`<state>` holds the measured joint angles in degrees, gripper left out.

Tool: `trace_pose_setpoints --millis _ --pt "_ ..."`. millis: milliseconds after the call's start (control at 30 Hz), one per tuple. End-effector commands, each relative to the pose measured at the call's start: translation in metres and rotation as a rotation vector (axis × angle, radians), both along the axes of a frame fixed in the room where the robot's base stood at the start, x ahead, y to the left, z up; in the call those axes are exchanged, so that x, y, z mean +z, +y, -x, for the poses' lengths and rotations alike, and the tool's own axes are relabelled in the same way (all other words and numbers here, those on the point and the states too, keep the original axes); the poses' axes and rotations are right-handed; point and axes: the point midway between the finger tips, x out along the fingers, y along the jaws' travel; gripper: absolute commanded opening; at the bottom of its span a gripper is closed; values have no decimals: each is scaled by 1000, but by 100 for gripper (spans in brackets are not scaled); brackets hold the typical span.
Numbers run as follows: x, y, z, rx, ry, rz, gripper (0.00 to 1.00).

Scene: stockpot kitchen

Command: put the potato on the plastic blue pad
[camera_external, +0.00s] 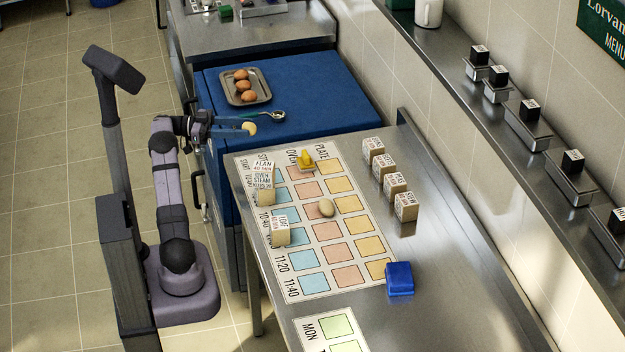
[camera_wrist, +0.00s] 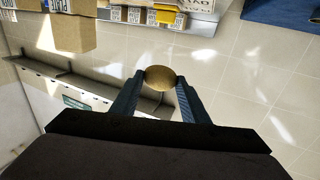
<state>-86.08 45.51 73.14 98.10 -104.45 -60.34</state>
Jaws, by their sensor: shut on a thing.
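My gripper (camera_external: 245,127) is shut on a rounded tan thing, which looks like the potato (camera_external: 249,128), and holds it in the air. In the external view it appears over the near part of a wide blue surface (camera_external: 310,95); the exact height is hard to tell. In the wrist view the potato (camera_wrist: 160,76) sits between the two blue fingertips. A smaller blue block (camera_external: 399,278) lies at the chart's lower right corner.
The tray (camera_external: 262,99) holds three brown eggs. A spoon (camera_external: 265,116) lies near the potato. A pale oval thing (camera_external: 326,207) and a yellow piece (camera_external: 306,161) lie on the chart. Labelled blocks (camera_external: 388,177) stand beside it. The blue surface's right side is clear.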

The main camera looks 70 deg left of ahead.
Motion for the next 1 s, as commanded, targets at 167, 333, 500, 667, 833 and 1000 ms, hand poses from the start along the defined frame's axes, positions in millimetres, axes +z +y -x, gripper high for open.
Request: trace_pose_setpoints --millis 167,333,500,667,833,1000 --pt "-21 0 0 0 0 -1 18" --pt "-23 0 0 0 0 -1 18" --pt "-22 0 0 0 0 -1 18" --pt "-27 0 0 0 -1 1 18" --pt "-49 0 0 1 0 3 18" --pt "-68 0 0 0 0 2 18"
